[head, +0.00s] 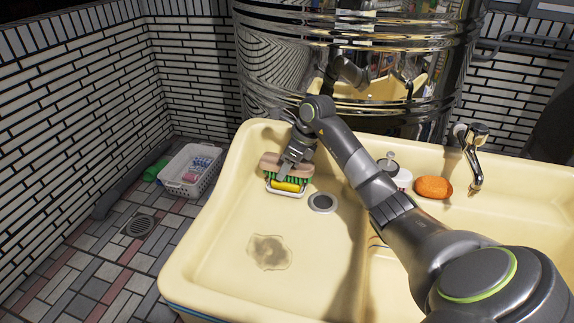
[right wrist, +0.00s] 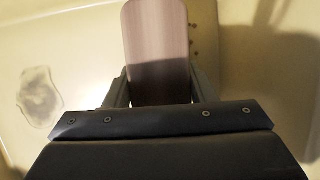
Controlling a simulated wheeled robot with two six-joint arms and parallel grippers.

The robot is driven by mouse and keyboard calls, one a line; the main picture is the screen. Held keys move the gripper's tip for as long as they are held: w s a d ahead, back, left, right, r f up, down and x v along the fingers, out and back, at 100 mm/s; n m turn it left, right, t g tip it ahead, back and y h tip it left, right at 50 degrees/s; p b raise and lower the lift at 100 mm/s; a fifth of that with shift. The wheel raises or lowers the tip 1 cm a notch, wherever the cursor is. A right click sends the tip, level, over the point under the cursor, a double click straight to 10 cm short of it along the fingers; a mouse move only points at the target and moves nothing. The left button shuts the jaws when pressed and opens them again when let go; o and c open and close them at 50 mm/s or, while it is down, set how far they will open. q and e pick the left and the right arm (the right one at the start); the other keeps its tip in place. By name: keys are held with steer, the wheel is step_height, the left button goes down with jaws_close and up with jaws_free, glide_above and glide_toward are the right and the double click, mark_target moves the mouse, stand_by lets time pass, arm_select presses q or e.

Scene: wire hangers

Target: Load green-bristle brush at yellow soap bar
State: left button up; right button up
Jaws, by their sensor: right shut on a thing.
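The brush has a pinkish-brown wooden back (head: 272,163) and green bristles (head: 300,180). My right gripper (head: 288,172) is shut on the brush, with the bristles facing down. The yellow soap bar (head: 287,187) lies in a pale dish right under the bristles. The bristles seem to touch or nearly touch the soap; I cannot tell which. In the right wrist view the brush back (right wrist: 158,50) runs between the two fingers (right wrist: 160,90), and the soap is hidden. My left gripper is not in view.
The cream sink basin (head: 215,240) has a drain (head: 322,202) right of the dish and a brown stain (head: 269,252) toward the front. An orange sponge (head: 433,187) and a tap (head: 476,150) are on the right. A white basket (head: 190,170) stands on the floor at left.

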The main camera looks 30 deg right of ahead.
steer(key=shift+f+b, duration=0.45)
steer(key=shift+f, duration=0.05)
stand_by(1.5)
steer(key=shift+r, duration=0.15)
steer(key=shift+r+p, duration=2)
steer(key=shift+r, duration=1.45)
step_height(320, 180, up, 5)
steer(key=p, duration=0.5)
steer(key=shift+r, duration=0.2)
